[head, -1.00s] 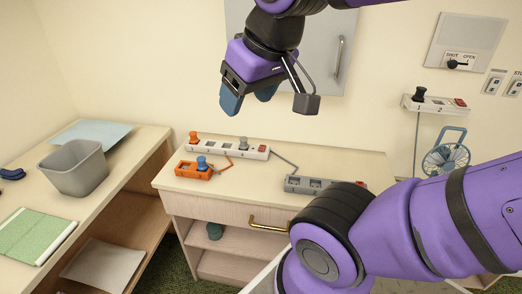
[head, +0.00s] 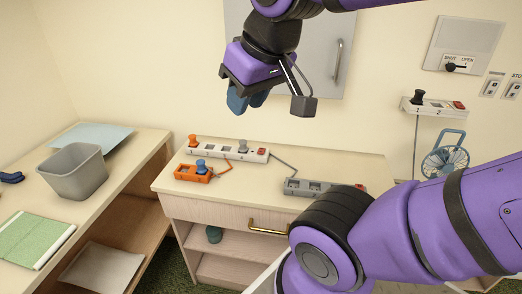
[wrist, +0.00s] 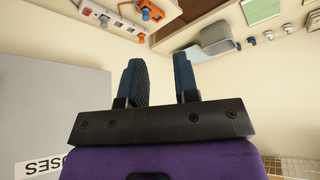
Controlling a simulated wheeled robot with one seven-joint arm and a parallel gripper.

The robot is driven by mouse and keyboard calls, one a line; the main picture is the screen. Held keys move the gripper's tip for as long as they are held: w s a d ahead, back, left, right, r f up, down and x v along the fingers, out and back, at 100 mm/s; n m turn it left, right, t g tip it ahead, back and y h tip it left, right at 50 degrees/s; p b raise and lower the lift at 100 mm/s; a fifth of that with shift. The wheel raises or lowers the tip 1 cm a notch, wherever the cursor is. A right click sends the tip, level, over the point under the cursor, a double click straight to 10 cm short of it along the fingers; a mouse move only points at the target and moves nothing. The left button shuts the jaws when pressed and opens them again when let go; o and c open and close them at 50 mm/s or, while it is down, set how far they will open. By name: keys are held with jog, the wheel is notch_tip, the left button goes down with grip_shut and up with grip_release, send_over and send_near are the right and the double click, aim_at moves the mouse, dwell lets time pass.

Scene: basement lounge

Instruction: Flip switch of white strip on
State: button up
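A long white power strip (head: 222,150) lies on the cabinet top, with an orange plug at its left end, a grey plug further right and a red switch (head: 261,152) at its right end. The strip also shows at the top left of the wrist view (wrist: 104,18). Whether its switch is on or off is too small to tell. Another white strip (head: 433,105) with a black plug and a red switch sits on the wall at right. My gripper (head: 248,101) is above the cabinet, apart from everything. Its blue fingers (wrist: 162,80) are parted and empty.
An orange block (head: 194,173) with a blue plug and a grey strip (head: 324,188) share the cabinet top (head: 250,181). A grey bin (head: 73,175) stands on the left shelf. A grey wall cabinet (head: 318,50) is behind my gripper. A small fan (head: 444,158) is at right.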

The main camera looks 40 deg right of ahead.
jog(key=shift+w+d, duration=0.15)
jog(key=shift+w, duration=0.25)
jog(key=c, duration=0.3)
jog(key=w+d+m, duration=0.1)
jog(key=w, duration=0.2)
jog(key=w+d+f+m, duration=0.1)
jog(key=w+d, duration=0.1)
jog(key=w, duration=0.1)
jog(key=w+d+m, duration=0.1)
jog(key=w, duration=0.2)
jog(key=shift+w+d+f+g, duration=0.25)
jog(key=shift+w+d+g, duration=0.05)
jog(key=shift+w+g, duration=0.1)
grip_shut()
jog(key=w+d+f+m+g+h, duration=0.15)
jog(key=w+d+f+m, duration=0.45)
jog(key=w+d+f, duration=0.8)
jog(key=w+d+f+m+g, duration=0.1)
jog(key=w+d+f+m, duration=0.1)
jog(key=d+f, duration=0.8)
jog(key=shift+w+d+h, duration=0.45)
jog(key=shift+d, duration=0.2)
